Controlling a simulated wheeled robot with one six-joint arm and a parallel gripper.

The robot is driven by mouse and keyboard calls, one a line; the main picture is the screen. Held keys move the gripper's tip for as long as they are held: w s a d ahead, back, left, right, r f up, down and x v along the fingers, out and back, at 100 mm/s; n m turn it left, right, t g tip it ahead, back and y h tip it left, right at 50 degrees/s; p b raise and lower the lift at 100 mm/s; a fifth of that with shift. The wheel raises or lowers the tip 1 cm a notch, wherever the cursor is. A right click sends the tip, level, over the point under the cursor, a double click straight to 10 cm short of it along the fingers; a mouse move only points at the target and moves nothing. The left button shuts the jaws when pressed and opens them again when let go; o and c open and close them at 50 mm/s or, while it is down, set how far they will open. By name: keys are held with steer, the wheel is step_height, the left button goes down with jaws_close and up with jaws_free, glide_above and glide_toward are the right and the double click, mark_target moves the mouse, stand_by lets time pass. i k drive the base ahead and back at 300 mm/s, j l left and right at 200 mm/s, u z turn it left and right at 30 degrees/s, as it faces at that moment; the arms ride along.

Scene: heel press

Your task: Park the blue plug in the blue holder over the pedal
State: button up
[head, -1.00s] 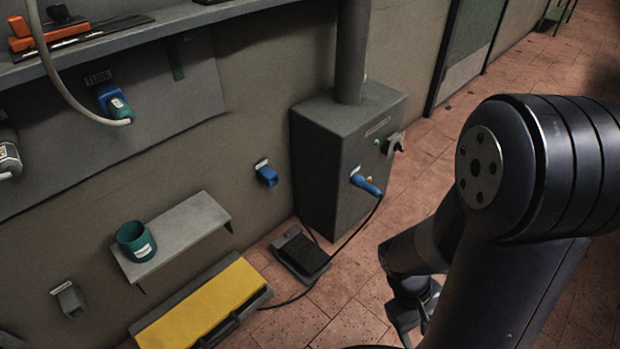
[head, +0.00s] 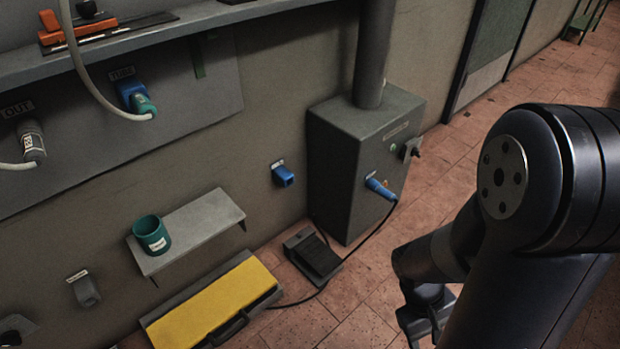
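The blue plug (head: 380,188) sits in the front of the grey machine box (head: 340,165), with a black cable hanging from it toward the floor. The blue holder (head: 284,176) is on the wall left of the box and looks empty. The black pedal (head: 314,256) lies on the floor below the holder. My gripper (head: 420,322) is low at the right, below and right of the plug and apart from it. It is partly hidden by my arm, and its fingers are too dark to read.
A grey shelf (head: 215,221) with a teal cup (head: 151,236) juts from the wall. A yellow-topped case (head: 210,305) lies below it. A grey holder (head: 84,290) is on the wall at left. Tiled floor is clear right of the pedal.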

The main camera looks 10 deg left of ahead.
mark_target(382, 191)
steer(key=i+l+u, duration=0.1)
steer(key=i+u, duration=0.3)
steer(key=i, duration=0.5)
